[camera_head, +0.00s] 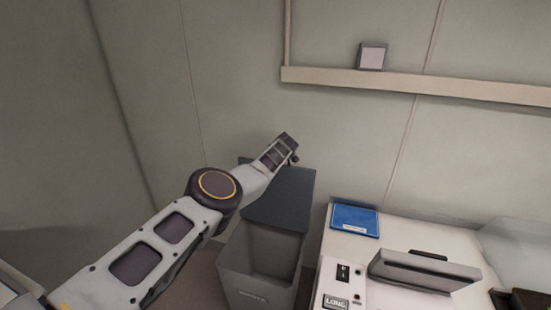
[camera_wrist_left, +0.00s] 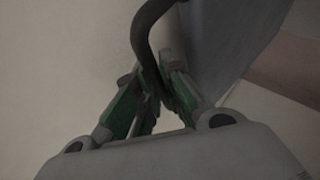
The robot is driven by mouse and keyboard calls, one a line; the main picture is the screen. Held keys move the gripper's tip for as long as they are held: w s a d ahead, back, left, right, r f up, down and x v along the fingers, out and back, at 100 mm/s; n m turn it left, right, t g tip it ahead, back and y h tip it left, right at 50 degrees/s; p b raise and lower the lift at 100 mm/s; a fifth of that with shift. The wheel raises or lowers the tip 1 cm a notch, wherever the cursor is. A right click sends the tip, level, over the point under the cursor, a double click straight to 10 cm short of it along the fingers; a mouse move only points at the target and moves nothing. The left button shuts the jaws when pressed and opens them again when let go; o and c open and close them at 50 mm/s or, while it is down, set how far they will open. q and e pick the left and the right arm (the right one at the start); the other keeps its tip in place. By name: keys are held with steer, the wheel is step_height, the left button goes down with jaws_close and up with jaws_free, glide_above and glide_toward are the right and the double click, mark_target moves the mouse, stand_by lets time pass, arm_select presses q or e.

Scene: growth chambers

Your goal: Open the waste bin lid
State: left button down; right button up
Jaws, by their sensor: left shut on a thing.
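The grey waste bin (camera_head: 255,290) stands on the floor at the centre bottom of the head view. Its dark grey lid (camera_head: 280,198) is raised and leans up at the back, so the front of the bin's mouth is open and its inside shows. My left arm comes in from the left, and its gripper (camera_head: 290,150) is at the lid's upper edge. In the left wrist view, the left gripper's green-padded fingers (camera_wrist_left: 155,92) are shut on a dark curved handle (camera_wrist_left: 141,35). A grey-blue surface, probably the lid (camera_wrist_left: 235,40), is beside it. My right gripper is out of view.
A white bench unit (camera_head: 400,238) stands close to the bin's right. It carries a blue flat item (camera_head: 355,219) and a grey-handled device (camera_head: 425,270). The wall is close behind, with a ledge (camera_head: 420,85) holding a small box (camera_head: 371,57).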

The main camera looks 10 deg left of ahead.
arm_select(q)
steer(key=shift+w+a+r, duration=0.1)
steer(key=shift+a+r, duration=0.15)
steer(key=c, duration=1.5)
jaws_free()
steer(key=shift+d+f, duration=0.15)
steer(key=shift+d, duration=0.1)
